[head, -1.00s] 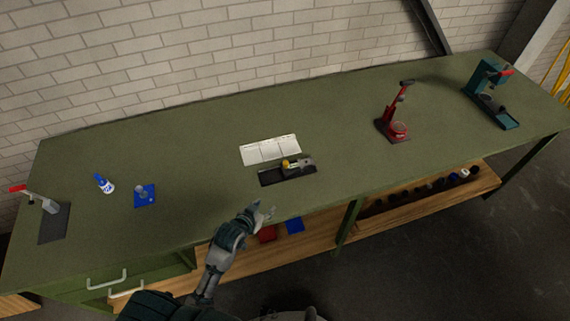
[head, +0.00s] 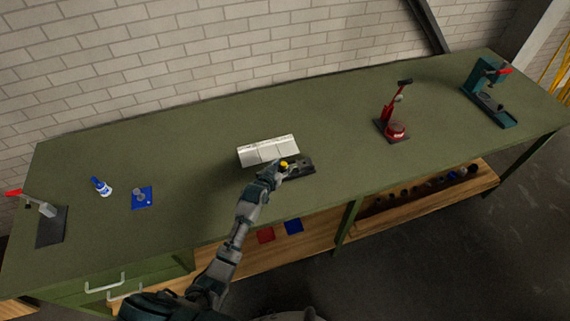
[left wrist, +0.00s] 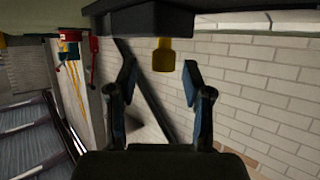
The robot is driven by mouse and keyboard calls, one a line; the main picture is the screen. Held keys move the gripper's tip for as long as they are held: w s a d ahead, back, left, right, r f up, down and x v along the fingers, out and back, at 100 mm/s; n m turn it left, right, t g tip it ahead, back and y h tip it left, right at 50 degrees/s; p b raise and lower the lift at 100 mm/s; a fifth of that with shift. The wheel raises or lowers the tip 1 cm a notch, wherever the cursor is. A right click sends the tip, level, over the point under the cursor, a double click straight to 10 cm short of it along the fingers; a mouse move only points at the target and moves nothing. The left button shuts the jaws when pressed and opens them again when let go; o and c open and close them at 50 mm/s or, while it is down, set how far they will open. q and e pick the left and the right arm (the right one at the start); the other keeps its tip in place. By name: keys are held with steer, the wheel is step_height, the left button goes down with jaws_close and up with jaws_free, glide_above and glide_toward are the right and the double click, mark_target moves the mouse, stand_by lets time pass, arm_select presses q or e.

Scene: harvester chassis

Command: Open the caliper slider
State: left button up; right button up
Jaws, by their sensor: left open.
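The caliper device is a dark base (head: 300,169) on the green workbench, in front of a white sheet. A yellow part (head: 284,164) shows on it, right at my left gripper (head: 272,172). My left gripper covers the left part of the device in the head view. In the left wrist view the gripper (left wrist: 160,75) has its two fingers apart, and a yellow knob (left wrist: 164,55) sits between the fingertips under a dark block (left wrist: 155,20). My right gripper is not in view.
The white sheet (head: 268,149) lies behind the device. A red tool stand (head: 393,120) and a teal press (head: 490,95) stand to the right. A blue-white bottle (head: 101,187), a blue pad (head: 142,198) and a red-handled clamp (head: 40,208) are at the left.

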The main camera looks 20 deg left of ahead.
arm_select(q)
steer(key=shift+x, duration=0.95)
steer(key=shift+w+a+f, duration=0.2)
steer(key=shift+w, duration=0.05)
steer(key=shift+c, duration=1.2)
jaws_close()
steer(key=shift+d, duration=0.15)
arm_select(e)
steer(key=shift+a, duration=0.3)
arm_select(q)
steer(key=shift+s, duration=0.1)
